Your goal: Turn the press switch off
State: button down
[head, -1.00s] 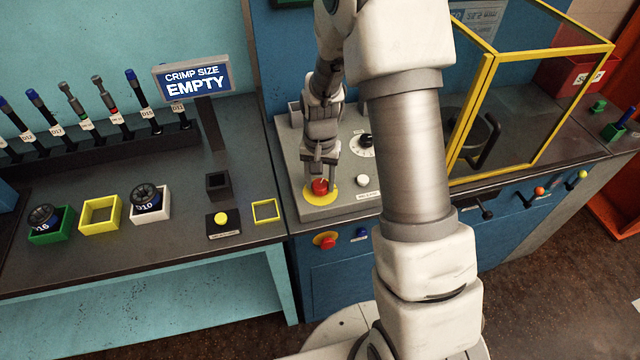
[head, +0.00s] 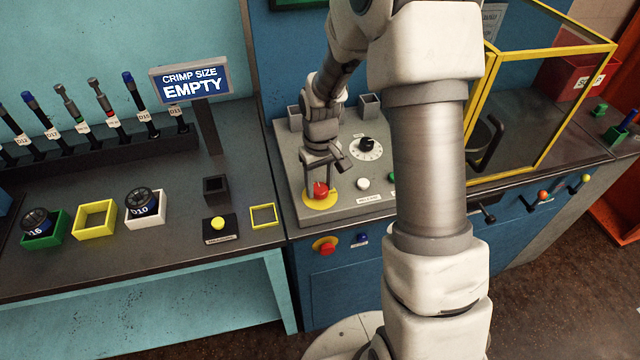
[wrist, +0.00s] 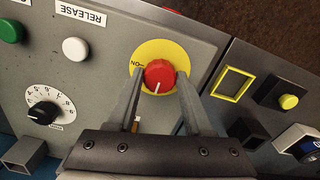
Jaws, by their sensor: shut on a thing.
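The press switch is a red round knob (head: 320,191) with a white pointer line, on a yellow disc (head: 322,203) on the grey control panel. In the wrist view the red knob (wrist: 159,76) sits between my two fingers, and "ON" is printed on the yellow disc (wrist: 150,50) beside it. The white line on the knob points down toward my palm in that view. My gripper (head: 320,186) comes down from above and is shut on the knob. It also shows in the wrist view (wrist: 160,80). The fingers hide parts of the disc.
A black dial (head: 367,145) and a white release button (head: 363,184) are right of the knob on the panel. A red knob on yellow (head: 324,245) is on the cabinet front. A sign reading "EMPTY" (head: 190,83) stands left. A yellow-framed guard (head: 540,110) stands right.

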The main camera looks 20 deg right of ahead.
aim_at(320, 188)
dwell(0.5)
jog(key=shift+c, duration=1.5)
grip_release()
jog(key=shift+r, duration=0.1)
notch_tip(320, 188, up, 17)
jog(key=shift+p, duration=0.3)
jog(key=shift+r, duration=0.15)
jog(key=s+r+m+t, duration=0.1)
jog(key=s+r, duration=0.3)
jog(key=s, duration=0.6)
jog(key=s+r+m+t, duration=0.1)
jog(key=s+r+t, duration=0.3)
jog(key=s, duration=0.6)
jog(key=shift+s+r+m+t, duration=0.25)
jog(key=shift+r+m+t, duration=0.05)
